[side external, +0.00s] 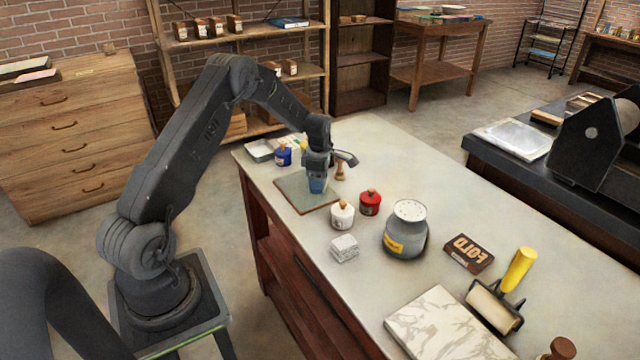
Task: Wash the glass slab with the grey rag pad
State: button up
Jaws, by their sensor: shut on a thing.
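The glass slab (296,198) is a flat greenish plate with a brown edge, lying near the far left end of the pale table. My gripper (317,184) points down over the right part of the slab, shut on a small blue thing (317,187). That thing is mostly hidden by the fingers; I cannot tell whether it touches the slab. A grey-white speckled block (344,248), which may be the grey rag pad, lies on the table in front of the slab, apart from my gripper.
A roller (494,305) and marbled slab (445,328) lie nearer. The table's far right is clear.

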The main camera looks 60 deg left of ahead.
jog(key=shift+a, duration=3.9)
notch_tip(320, 180, up, 8)
